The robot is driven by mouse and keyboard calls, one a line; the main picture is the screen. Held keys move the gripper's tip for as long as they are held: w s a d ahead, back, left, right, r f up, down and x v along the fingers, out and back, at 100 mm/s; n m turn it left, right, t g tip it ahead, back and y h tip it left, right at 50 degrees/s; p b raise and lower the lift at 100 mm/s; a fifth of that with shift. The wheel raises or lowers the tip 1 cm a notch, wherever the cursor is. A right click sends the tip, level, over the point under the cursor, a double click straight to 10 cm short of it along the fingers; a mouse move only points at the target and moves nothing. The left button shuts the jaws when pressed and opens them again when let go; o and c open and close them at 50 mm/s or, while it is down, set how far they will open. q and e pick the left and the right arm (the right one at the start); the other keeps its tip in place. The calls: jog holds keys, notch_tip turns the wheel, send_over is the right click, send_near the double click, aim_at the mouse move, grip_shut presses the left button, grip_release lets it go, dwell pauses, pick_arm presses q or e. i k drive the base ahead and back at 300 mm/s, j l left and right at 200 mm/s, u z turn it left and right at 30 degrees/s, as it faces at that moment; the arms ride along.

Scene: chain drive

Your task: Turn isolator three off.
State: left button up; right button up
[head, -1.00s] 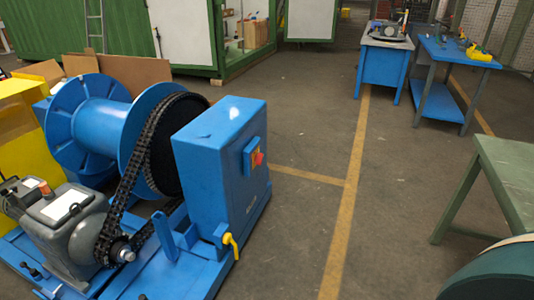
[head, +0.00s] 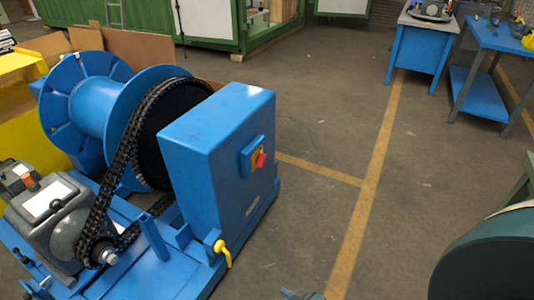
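A blue cabinet (head: 212,165) stands on the machine's blue base. On its right face is a small blue switch box (head: 246,158) with a yellow plate and a red rotary handle (head: 261,159), which looks tilted. A yellow lever (head: 222,252) hangs low at the cabinet's front corner. No number is readable, so I cannot tell which one is isolator three. Neither gripper can be made out. A small grey part (head: 300,294) pokes in at the bottom edge; I cannot tell what it is.
A black chain (head: 112,178) runs from a small sprocket by the grey motor (head: 48,205) to the blue drum (head: 92,108). Open floor (head: 310,215) lies right of the cabinet. A blue bench (head: 480,95) stands at the back right, a dark green rounded thing (head: 490,260) at lower right.

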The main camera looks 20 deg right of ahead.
aim_at(260, 159)
jog(key=i+l+u, duration=0.1)
jog(key=l, duration=0.3)
jog(key=i+l, duration=0.25)
jog(key=l, duration=0.2)
jog(key=i+l+u, duration=0.15)
jog(key=l, duration=0.3)
jog(key=i+l+u, duration=0.1)
jog(key=l, duration=0.35)
jog(key=i+l+u, duration=0.1)
jog(key=l, duration=0.35)
jog(key=i+l, duration=0.15)
jog(key=l, duration=0.3)
jog(key=i+l+u, duration=0.15)
jog(key=l, duration=0.35)
jog(key=l+u, duration=0.25)
jog(key=l, duration=1.75)
